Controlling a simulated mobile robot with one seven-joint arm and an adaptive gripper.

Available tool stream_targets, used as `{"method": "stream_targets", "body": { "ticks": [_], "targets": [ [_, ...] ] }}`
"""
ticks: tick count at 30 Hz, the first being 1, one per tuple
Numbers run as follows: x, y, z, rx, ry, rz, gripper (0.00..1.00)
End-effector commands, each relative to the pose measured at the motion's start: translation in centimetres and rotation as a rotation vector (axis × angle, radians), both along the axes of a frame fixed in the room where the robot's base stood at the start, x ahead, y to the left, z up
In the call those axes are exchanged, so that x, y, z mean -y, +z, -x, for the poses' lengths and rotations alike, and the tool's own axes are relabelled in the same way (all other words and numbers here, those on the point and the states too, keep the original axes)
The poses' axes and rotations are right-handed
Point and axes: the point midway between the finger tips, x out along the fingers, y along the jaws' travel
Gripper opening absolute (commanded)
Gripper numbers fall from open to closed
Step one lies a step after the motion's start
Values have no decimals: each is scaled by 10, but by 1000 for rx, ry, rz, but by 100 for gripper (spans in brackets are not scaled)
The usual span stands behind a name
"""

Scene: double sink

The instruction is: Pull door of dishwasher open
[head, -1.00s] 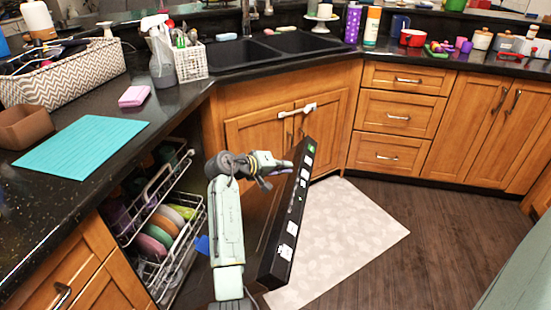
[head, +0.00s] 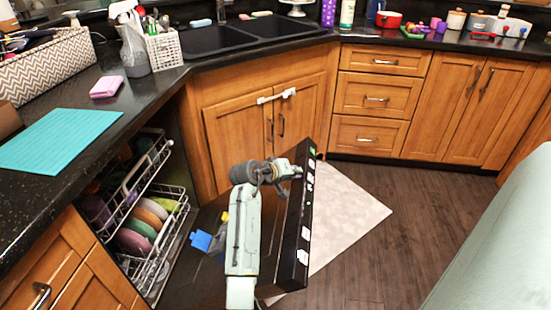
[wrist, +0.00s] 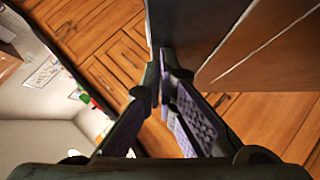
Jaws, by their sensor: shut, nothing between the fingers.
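The dishwasher door (head: 303,225) stands part open and tilted outward in the head view. Its black top edge carries a row of small labels, and its dark inner face shows behind my arm. My gripper (head: 288,170) is at the inner side of the door, near the far end of its top edge. The wrist view shows the two fingers (wrist: 163,78) with tips together and nothing between them, close against a dark panel. I cannot tell whether they touch it. The dishwasher rack (head: 165,225) inside holds several coloured plates.
A black counter (head: 90,190) runs along the left, above wooden cabinets. A double sink (head: 215,38) is at the back. A pale mat (head: 345,210) lies beyond the door on the dark wooden floor (head: 420,250), which is clear to the right.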

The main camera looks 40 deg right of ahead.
Motion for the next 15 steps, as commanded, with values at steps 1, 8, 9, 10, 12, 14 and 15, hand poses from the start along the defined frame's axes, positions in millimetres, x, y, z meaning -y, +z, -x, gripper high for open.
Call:
{"method": "stream_targets", "body": {
  "ticks": [1,8,9,10,12,14,15],
  "targets": [
    [12,-21,17,17,-10,-22,0],
    [59,-102,72,131,-9,-118,0],
    [67,-117,81,151,-8,-134,0],
    [72,-129,87,165,-9,-146,0],
    [84,-156,101,200,-9,-175,0],
    [93,-180,112,229,-8,-197,0],
    [99,-195,118,247,-7,-214,0]
  ]
}}
